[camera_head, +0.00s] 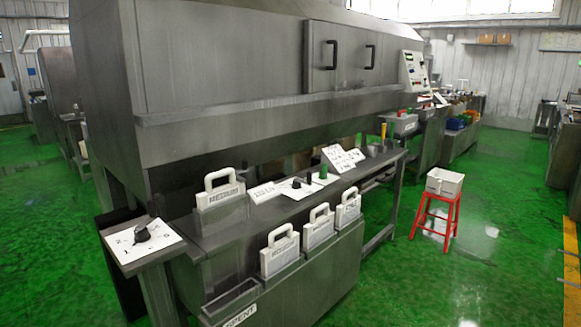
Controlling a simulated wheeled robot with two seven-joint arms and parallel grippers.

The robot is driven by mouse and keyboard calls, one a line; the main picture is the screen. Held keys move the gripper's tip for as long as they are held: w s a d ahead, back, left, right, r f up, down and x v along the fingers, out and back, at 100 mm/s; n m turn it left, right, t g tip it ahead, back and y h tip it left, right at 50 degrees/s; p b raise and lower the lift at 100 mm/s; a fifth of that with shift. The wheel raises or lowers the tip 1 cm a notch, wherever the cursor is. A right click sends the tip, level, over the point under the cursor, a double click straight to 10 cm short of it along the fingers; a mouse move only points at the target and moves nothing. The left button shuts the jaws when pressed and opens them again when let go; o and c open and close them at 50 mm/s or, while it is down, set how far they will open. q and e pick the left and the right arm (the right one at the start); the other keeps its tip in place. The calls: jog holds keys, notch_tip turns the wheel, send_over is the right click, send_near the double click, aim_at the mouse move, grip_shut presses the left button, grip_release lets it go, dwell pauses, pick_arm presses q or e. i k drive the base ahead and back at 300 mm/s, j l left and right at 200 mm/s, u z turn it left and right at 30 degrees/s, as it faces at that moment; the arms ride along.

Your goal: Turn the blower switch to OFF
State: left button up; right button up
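No switch readable as the blower switch shows in the head view. A black rotary knob (142,234) sits on a white plate with numbers on a small stand at the front left. On the bench, a smaller black knob (297,184) sits on a white label plate, and a green upright piece (323,171) stands just right of it. The words by these are too small to read, so I cannot tell which is the blower switch or how it is set. Neither of my grippers is in view.
A large grey metal machine (220,60) stands behind the bench (215,232). A white handled block (220,192) sits on the bench, and several more hang along its front. A red stool (436,215) bears a white box (444,182). The green floor at right is mostly clear.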

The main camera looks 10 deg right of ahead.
aim_at(322, 173)
jog(key=i+l+u, duration=0.8)
jog(key=k+l, duration=0.1)
